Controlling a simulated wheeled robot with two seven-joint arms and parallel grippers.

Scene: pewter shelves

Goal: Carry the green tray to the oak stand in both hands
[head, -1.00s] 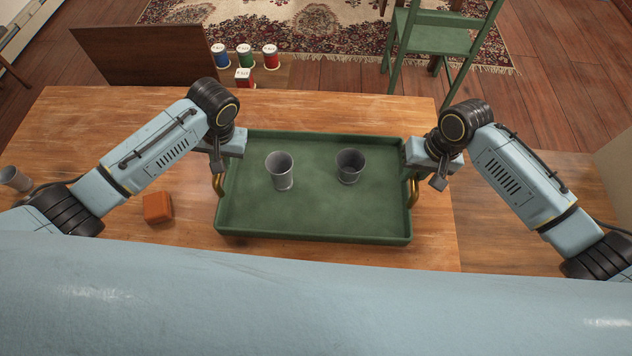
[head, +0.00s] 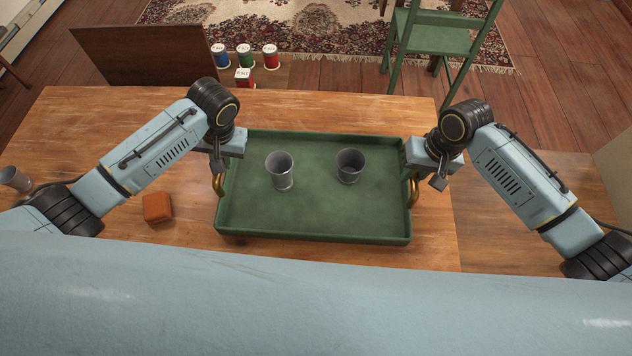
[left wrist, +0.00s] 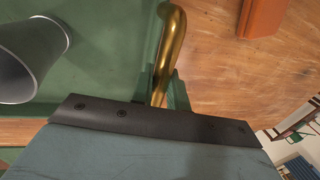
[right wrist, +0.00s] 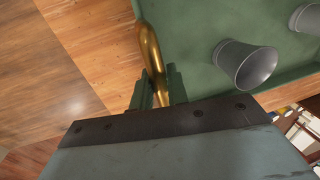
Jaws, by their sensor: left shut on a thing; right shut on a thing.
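The green tray (head: 312,215) is level in front of me over the wooden table, with two grey metal cups inside, the left cup (head: 281,172) and the right cup (head: 350,167), both upright. I cannot tell whether its underside touches the table. My left gripper (head: 219,170) is shut on the tray's left brass handle, which shows in the left wrist view (left wrist: 173,45). My right gripper (head: 412,174) is shut on the right brass handle, seen in the right wrist view (right wrist: 150,50). I cannot tell for certain which surface is the oak stand.
The wooden table (head: 110,120) extends left of the tray. An orange block (head: 157,207) and another grey cup (head: 15,180) are there. A second wooden surface (head: 510,215) adjoins on the right, mostly bare. Several paint tins (head: 245,56) and a green chair (head: 435,38) stand beyond.

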